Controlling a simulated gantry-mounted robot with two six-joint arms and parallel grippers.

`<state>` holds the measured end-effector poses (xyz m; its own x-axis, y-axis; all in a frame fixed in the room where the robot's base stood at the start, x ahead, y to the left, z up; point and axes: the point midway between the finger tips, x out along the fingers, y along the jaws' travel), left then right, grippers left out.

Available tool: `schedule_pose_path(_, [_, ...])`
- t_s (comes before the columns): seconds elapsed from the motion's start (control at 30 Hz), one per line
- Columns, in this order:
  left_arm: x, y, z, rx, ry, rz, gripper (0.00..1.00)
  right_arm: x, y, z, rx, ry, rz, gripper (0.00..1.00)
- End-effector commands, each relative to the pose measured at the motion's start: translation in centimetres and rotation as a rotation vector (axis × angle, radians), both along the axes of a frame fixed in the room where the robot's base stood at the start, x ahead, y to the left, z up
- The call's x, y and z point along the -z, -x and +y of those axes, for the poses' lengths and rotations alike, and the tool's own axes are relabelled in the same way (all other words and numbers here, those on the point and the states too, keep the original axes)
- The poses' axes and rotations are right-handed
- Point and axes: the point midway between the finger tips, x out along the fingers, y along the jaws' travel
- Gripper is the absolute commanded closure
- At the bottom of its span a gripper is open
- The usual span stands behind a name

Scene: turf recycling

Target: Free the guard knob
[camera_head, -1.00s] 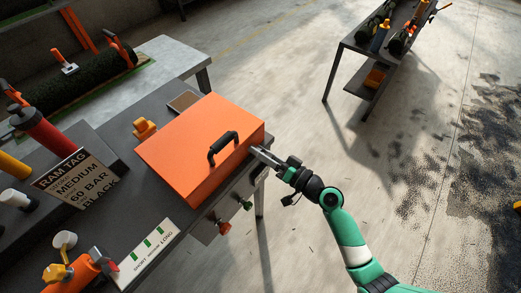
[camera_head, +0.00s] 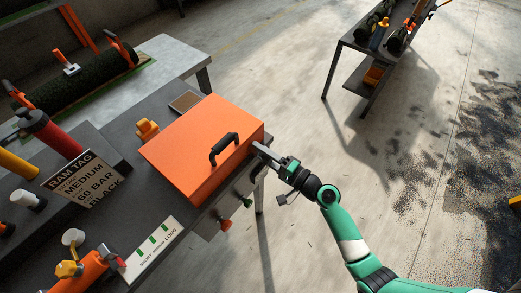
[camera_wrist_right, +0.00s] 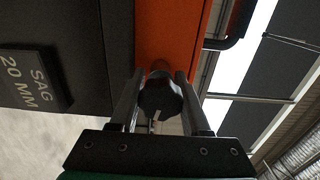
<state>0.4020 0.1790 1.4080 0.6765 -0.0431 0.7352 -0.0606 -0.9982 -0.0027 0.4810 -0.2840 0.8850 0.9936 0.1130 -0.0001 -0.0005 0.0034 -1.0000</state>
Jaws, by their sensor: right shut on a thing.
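An orange box-shaped guard (camera_head: 190,140) with a black handle (camera_head: 223,148) on top stands on the dark bench. In the right wrist view its orange side (camera_wrist_right: 172,35) rises behind a black lobed knob (camera_wrist_right: 160,97). My right gripper (camera_head: 260,150) is at the guard's right end. In the right wrist view (camera_wrist_right: 160,95) its two fingers stand on either side of the knob and are shut on it. In the head view the knob is hidden by the gripper. My left gripper is not in view.
A "SAG 20 MM" plate (camera_wrist_right: 35,78) shows beside the guard. Small red (camera_head: 225,224) and green (camera_head: 246,201) knobs are on the bench's front edge. A ram tag sign (camera_head: 82,178) and cylinders stand left. Open floor (camera_head: 320,150) lies right.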

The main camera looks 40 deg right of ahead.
Motion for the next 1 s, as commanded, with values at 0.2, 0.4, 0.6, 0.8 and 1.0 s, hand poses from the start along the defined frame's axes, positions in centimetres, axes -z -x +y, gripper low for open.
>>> schedule_pose_path(0.2, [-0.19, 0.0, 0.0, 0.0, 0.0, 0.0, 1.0, -0.02, 0.0, 0.02, 0.0, -0.046, 0.005, 1.0])
schedule_pose_path(0.4, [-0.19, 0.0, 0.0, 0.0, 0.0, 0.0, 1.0, 0.0, -0.01, 0.02, -0.001, -0.054, 0.005, 1.0])
schedule_pose_path(0.6, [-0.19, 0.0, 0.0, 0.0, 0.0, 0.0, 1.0, 0.0, -0.01, 0.02, -0.001, -0.053, 0.005, 1.0])
schedule_pose_path(0.8, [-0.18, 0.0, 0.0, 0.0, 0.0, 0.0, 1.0, 0.02, -0.01, 0.02, -0.001, -0.052, 0.006, 0.23])
schedule_pose_path(1.0, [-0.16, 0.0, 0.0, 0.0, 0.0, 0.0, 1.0, 0.17, 0.02, 0.02, 0.0, -0.051, 0.009, 0.23])
